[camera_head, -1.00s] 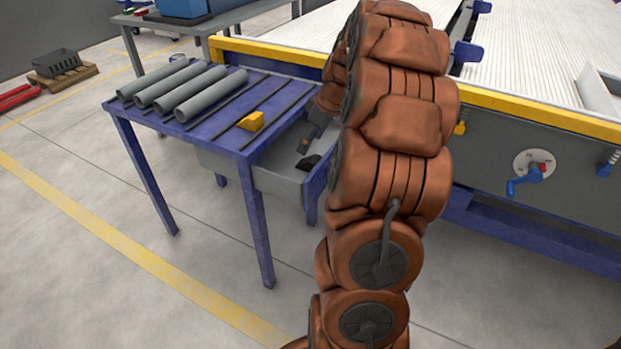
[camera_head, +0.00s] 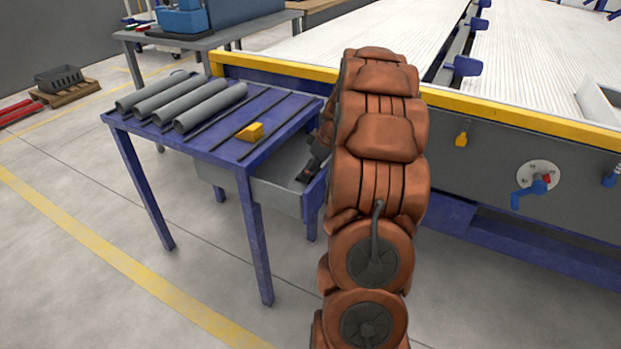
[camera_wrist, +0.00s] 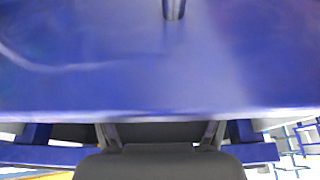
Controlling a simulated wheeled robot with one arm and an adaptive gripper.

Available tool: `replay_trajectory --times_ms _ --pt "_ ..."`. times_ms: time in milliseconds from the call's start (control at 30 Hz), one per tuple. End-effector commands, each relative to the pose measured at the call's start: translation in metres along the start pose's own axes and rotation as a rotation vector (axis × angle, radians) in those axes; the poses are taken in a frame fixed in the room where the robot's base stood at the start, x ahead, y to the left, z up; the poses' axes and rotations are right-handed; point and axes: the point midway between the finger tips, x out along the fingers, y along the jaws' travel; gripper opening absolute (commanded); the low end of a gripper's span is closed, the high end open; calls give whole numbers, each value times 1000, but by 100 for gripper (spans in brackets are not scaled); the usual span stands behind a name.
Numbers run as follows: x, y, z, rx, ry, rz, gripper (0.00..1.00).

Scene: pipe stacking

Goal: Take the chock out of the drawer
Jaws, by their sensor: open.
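The grey drawer (camera_head: 272,196) is pulled out from under the blue table. My gripper (camera_head: 306,175) reaches down into it, near its right end, with my arm covering part of that area. In the wrist view my gripper (camera_wrist: 160,137) shows at the bottom edge with its two fingers apart. I cannot make out a chock inside the drawer; dark shapes there blend with my gripper. A yellow chock (camera_head: 250,131) lies on the table top. A wide blue surface (camera_wrist: 120,75) fills most of the wrist view.
Several grey pipes (camera_head: 181,98) lie side by side on the blue table (camera_head: 217,146), left of dark strips. A large machine with a yellow rail (camera_head: 520,113) and a blue crank (camera_head: 528,194) stands at right. The floor at front left is clear.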

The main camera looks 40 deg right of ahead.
Motion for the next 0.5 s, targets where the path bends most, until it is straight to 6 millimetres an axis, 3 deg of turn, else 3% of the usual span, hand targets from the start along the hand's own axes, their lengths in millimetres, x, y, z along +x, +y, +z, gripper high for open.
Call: replay_trajectory --times_ms 233,500 --pt "0 0 0 0 1 1 75" --pt "0 0 0 0 1 2 47"
